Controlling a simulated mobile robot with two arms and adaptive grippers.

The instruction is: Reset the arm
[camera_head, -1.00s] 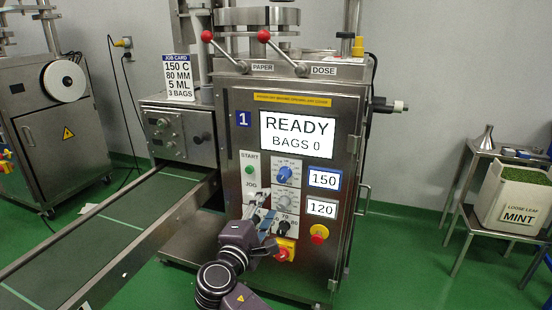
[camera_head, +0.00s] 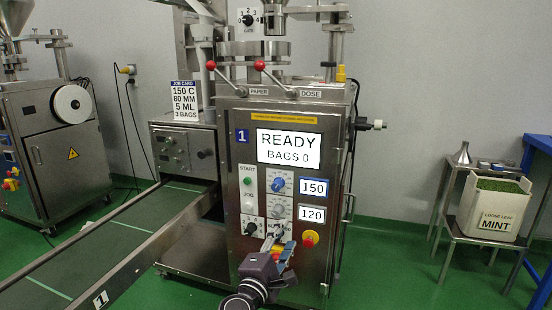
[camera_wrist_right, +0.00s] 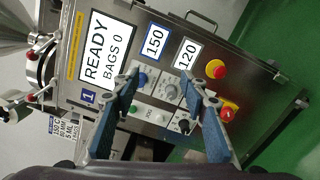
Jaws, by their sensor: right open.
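My right gripper (camera_head: 279,247) is in front of the lower part of the steel packing machine's panel (camera_head: 335,200), below the knobs. In the right wrist view my right gripper (camera_wrist_right: 178,85) shows two blue-padded fingers spread apart with nothing between them. The panel's screen (camera_head: 287,148) reads READY, BAGS 0. Displays of 150 (camera_head: 314,187) and 120 (camera_head: 311,214) sit below it. The gripper hides part of the lowest knobs and the red switch (camera_wrist_right: 229,112). My left gripper is not in view.
A red emergency button (camera_head: 310,238) is on the panel right of the gripper. A conveyor (camera_head: 120,240) runs to the left. A job card (camera_head: 184,101) stands on a side box. A mint bin (camera_head: 492,210) stands on a table at right, with clear green floor between.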

